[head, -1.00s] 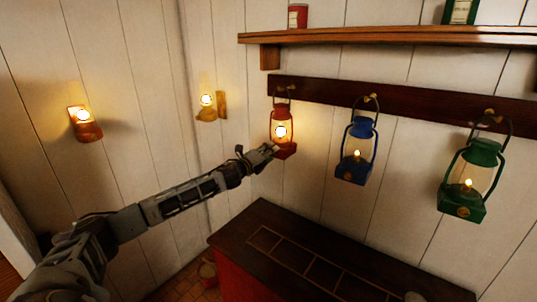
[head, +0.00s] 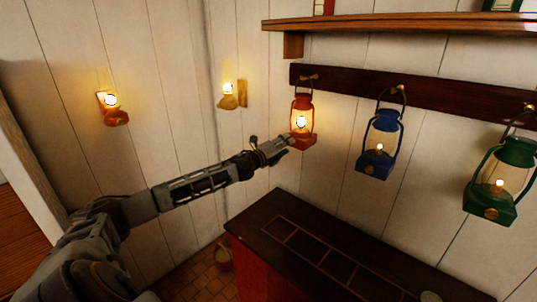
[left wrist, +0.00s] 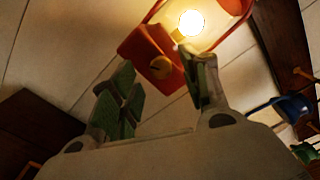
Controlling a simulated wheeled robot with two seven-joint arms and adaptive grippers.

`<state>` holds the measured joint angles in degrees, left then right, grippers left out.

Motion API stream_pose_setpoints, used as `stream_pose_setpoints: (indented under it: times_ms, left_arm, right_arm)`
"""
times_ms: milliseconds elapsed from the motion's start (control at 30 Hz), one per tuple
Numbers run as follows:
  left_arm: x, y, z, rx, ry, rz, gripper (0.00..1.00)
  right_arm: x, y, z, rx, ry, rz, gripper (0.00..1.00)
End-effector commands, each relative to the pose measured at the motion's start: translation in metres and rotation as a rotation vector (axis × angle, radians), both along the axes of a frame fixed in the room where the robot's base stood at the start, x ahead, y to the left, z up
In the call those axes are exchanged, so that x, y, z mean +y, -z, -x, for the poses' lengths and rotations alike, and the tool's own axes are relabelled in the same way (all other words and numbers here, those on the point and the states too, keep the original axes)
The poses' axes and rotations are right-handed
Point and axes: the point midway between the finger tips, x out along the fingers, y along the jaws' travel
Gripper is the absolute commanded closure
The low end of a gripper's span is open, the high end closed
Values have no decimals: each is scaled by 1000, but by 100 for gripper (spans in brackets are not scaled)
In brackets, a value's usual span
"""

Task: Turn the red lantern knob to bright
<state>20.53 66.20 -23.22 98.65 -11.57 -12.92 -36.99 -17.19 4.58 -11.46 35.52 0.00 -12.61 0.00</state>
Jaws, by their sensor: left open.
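The red lantern (head: 303,138) hangs on the dark rail and glows brightly. In the left wrist view its red base (left wrist: 140,50) carries a small brass knob (left wrist: 160,66). My left gripper (head: 288,145) is at the lantern's lower left in the head view. In the left wrist view the same gripper (left wrist: 163,85) has its two green-padded fingers spread apart, with nothing held. The knob shows between the fingers, closer to the right one; I cannot tell whether anything touches. My right gripper is not in view.
A blue lantern (head: 375,160) and a green lantern (head: 489,197) hang farther right. A wooden shelf (head: 400,24) runs above the rail (head: 352,83). A dark-topped counter (head: 262,222) stands below. Two lit wall lamps (head: 115,116) (head: 228,102) are at left.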

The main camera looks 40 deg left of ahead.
Motion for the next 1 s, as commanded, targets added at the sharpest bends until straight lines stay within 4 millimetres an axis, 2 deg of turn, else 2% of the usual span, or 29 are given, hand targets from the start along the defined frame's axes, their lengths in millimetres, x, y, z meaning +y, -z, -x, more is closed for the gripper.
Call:
stream_pose_setpoints:
  times_ms: [1000]
  left_arm:
    - [3,1,38,2,-1,0,54]
  right_arm:
    - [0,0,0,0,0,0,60]
